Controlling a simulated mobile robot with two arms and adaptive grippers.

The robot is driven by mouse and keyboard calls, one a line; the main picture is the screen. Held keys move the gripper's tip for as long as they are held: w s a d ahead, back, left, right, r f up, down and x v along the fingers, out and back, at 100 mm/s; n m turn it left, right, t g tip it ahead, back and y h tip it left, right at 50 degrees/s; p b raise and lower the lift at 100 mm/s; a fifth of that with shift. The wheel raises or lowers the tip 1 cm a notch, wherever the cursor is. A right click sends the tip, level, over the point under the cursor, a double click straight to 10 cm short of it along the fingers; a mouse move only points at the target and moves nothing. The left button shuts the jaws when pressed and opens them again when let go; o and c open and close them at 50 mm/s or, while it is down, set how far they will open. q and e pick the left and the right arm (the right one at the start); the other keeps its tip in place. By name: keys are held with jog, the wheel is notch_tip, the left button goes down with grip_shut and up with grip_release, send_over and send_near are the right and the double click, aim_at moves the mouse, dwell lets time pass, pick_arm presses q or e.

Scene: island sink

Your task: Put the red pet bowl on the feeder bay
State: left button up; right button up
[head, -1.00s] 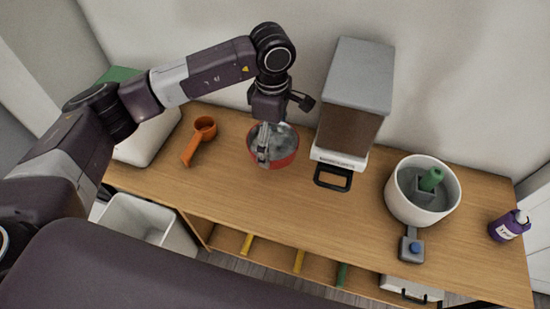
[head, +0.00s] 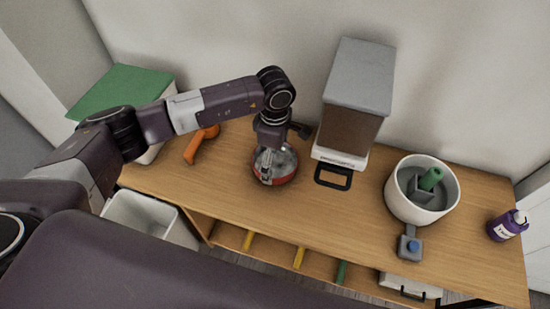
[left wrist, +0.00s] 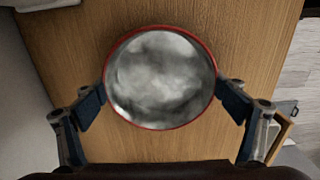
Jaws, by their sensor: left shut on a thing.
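The red pet bowl (head: 284,181) is round with a shiny metal inside and is near the back middle of the wooden counter. My left gripper (head: 268,166) points down at it and is shut on it. In the left wrist view the two fingers press the bowl (left wrist: 160,127) from opposite sides at its rim. I cannot tell whether the bowl is lifted off the wood. The feeder (head: 351,128), with a grey lid and brown hopper, stands right of the bowl. A black frame, seemingly the feeder bay (head: 333,187), lies empty before it. My right gripper is out of view.
An orange scoop (head: 193,150) lies left of the bowl, near a green-lidded bin (head: 125,88). A white pot (head: 408,210), a grey tool with a blue button (head: 409,246) and a purple bottle (head: 503,229) are at right. The counter front of the feeder is clear.

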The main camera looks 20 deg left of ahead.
pick_arm(q)
jog(key=o, duration=0.8)
jog(key=shift+f, duration=0.2)
jog(key=shift+o, duration=1.4)
jog(key=shift+r, duration=0.15)
